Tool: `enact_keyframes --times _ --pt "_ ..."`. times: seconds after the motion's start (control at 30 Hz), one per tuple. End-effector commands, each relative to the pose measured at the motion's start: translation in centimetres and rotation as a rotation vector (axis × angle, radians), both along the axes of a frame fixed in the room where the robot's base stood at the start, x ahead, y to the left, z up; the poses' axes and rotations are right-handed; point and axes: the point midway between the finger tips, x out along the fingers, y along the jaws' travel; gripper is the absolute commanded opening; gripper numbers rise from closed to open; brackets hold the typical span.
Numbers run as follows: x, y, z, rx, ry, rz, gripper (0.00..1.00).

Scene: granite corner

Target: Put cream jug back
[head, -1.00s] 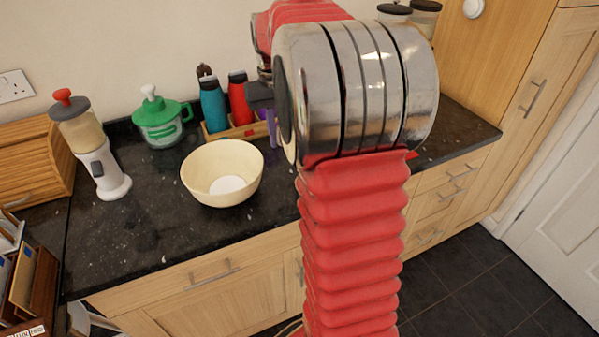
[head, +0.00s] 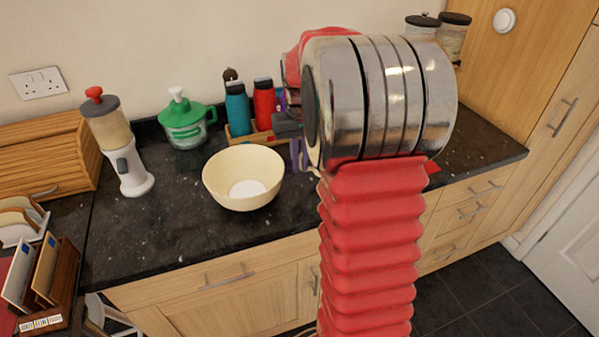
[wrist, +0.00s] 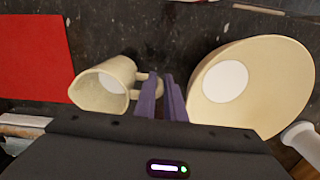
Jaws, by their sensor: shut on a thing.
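The cream jug (wrist: 110,88) shows in the wrist view, left of my fingers, with its mouth toward the camera. Its handle (wrist: 148,79) reaches to the purple fingertips. My gripper (wrist: 163,84) is shut on the jug's handle. I cannot tell whether the jug touches the counter.
The cream bowl (wrist: 278,88) is close right of my fingers in the wrist view. A red mat (wrist: 35,55) lies beyond the jug. A blender (head: 122,150), green lidded jug (head: 186,122) and bottles in a wooden caddy (head: 240,137) stand along the counter (head: 150,225).

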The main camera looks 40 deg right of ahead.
Motion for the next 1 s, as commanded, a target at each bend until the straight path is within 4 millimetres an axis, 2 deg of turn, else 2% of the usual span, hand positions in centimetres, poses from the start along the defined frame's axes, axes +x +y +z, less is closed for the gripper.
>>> enact_keyframes --times 0.4,0.8,0.83,1.0 --pt "0.0 0.0 -3.6 0.0 0.0 0.0 0.0" --pt "0.0 0.0 -3.9 0.0 0.0 -0.001 0.0" --pt "0.0 0.0 -3.9 0.0 0.0 -0.001 0.12" --pt "0.0 0.0 -3.9 0.0 0.0 -0.001 0.24"
